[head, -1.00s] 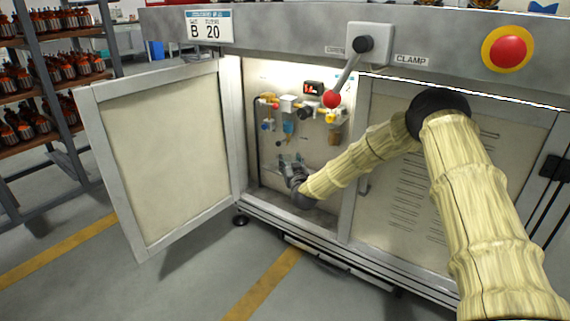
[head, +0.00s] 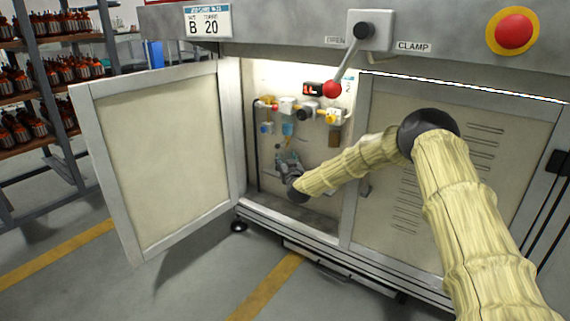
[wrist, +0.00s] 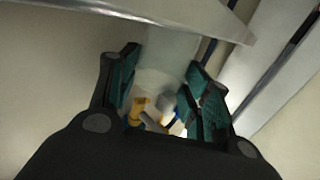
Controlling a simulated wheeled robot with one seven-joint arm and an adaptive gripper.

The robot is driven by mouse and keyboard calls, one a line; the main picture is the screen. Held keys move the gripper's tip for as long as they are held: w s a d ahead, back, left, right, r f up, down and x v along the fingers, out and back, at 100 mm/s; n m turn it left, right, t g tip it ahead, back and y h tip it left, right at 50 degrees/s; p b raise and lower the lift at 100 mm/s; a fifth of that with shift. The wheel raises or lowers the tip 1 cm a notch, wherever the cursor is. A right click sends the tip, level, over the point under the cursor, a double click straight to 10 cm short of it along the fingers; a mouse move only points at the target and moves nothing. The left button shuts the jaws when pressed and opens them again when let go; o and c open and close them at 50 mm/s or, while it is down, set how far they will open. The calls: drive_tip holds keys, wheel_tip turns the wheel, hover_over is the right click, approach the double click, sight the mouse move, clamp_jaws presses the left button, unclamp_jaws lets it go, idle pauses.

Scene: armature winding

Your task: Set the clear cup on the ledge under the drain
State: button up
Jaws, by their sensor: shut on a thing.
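My gripper (head: 287,162) reaches into the open cabinet, below the fittings on its back panel. In the wrist view its green-padded fingers (wrist: 165,90) are shut on a pale, see-through body, the clear cup (wrist: 168,50). The cup is hard to make out in the head view. A bluish bowl (head: 287,128) hangs from the fittings above my gripper; I cannot tell for certain that the drain is on it. A grey metal edge (wrist: 170,12) crosses the top of the wrist view, near the cup; I cannot tell whether it is the ledge or whether they touch.
The cabinet's left door (head: 165,160) stands open. A closed vented panel (head: 400,200) is on the right. A lever with a red knob (head: 332,89) hangs in front of the opening's top. Yellow and red fittings (head: 333,116) line the back panel.

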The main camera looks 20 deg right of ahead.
drive_tip(key=shift+f, duration=0.15)
drive_tip(key=o, duration=1)
drive_tip(key=shift+c, duration=0.2)
drive_tip(key=shift+s+r, duration=0.2)
drive_tip(key=s+a+p, duration=0.1)
drive_tip(key=s+p, duration=0.4)
drive_tip(key=s, duration=0.5)
drive_tip(key=s+a+f+n+g+y, duration=0.1)
drive_tip(key=s+a+f+g, duration=0.25)
drive_tip(key=s+f, duration=0.65)
drive_tip(key=s+a+f+g+y, duration=0.1)
drive_tip(key=s+a+f+g, duration=0.3)
drive_tip(key=s+f, duration=0.55)
drive_tip(key=s+a+f+n+g+y, duration=0.15)
drive_tip(key=s+a+f, duration=0.35)
drive_tip(key=s+f, duration=0.5)
drive_tip(key=s+d+f+m+g+h, duration=0.1)
drive_tip(key=s+g, duration=0.3)
drive_tip(key=s, duration=1.5)
drive_tip(key=s+d+g, duration=0.2)
drive_tip(key=s+g, duration=0.3)
drive_tip(key=s, duration=1.4)
drive_tip(key=shift+d+f+m+h, duration=0.2)
drive_tip(key=shift+f+m+h, duration=0.15)
drive_tip(key=shift+f, duration=0.05)
